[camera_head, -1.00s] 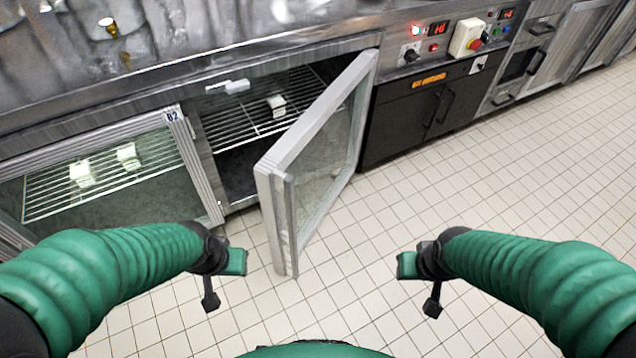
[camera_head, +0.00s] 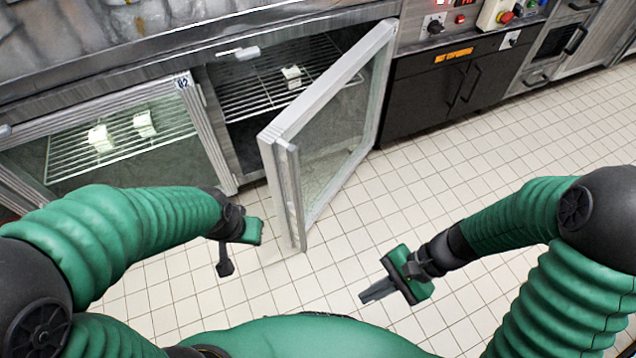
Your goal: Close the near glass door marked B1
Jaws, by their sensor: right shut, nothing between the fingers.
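A glass door (camera_head: 283,140) with a grey metal frame stands open on the under-counter cabinet, swung out over the floor. It is hinged at its far right side. No B1 mark is readable on it. My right gripper (camera_head: 376,291) is shut and empty, to the right of the door and nearer to me, pointing left and apart from it. My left gripper (camera_head: 238,248) is at the left of the door's free edge, apart from it in the picture. Its fingers are too unclear to tell open from shut.
A second glass door marked B2 (camera_head: 206,135) is closed at the left. White blocks (camera_head: 291,77) sit on wire shelves inside. A black cabinet (camera_head: 410,95) with handles stands right of the open door. The tiled floor (camera_head: 520,150) at the right is clear.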

